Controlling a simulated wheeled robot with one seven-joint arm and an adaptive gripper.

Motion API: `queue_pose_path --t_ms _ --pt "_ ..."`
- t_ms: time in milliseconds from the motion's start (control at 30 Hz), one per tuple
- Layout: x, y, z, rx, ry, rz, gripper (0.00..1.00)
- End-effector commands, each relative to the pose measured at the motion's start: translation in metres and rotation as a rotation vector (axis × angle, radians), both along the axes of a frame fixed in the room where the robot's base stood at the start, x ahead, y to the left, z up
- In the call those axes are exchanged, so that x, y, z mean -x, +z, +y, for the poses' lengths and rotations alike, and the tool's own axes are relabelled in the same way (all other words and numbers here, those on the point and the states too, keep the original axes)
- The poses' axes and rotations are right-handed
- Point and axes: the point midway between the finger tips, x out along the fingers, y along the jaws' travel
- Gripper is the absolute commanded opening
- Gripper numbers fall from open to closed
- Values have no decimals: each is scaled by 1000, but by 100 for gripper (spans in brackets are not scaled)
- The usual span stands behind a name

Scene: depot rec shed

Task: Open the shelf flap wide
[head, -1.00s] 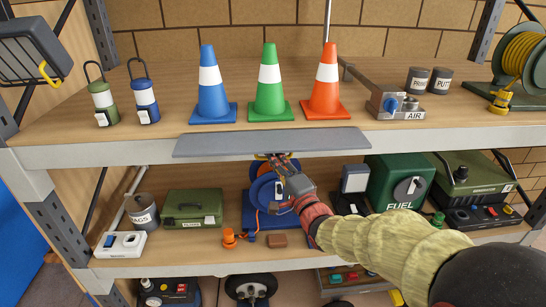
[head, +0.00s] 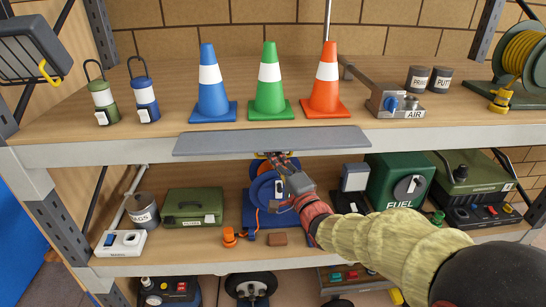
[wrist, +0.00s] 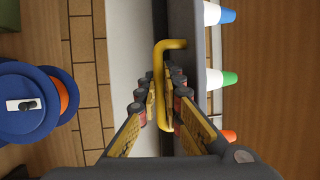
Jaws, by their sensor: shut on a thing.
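The shelf flap (head: 270,142) is a long grey panel along the front edge of the upper shelf, seen nearly flat, standing out from the edge. In the wrist view it is a grey strip (wrist: 187,22) beside the handle. A yellow bent handle (wrist: 170,45) is on it. My gripper (head: 277,160) is below the flap, reaching up from the front right. In the wrist view my gripper (wrist: 163,88) has its fingers closed around the yellow handle, one on each side. The handle is mostly hidden in the head view.
Blue (head: 212,85), green (head: 270,85) and orange (head: 326,82) cones stand on the upper shelf just behind the flap. Below, a blue reel (head: 264,195) is behind my gripper. A green fuel can (head: 402,182) stands to the right.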

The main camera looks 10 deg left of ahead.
Motion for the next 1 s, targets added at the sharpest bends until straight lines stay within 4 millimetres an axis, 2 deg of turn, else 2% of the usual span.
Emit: queue_pose_path --t_ms 267,600,867,900,1000 --pt "1 -1 0 1 0 1 0" --pt "5 14 -1 0 1 -4 0" --pt "5 18 -1 -1 1 -3 0" --pt "5 18 -1 -1 1 -3 9" --pt "5 18 -1 -1 1 -3 15"
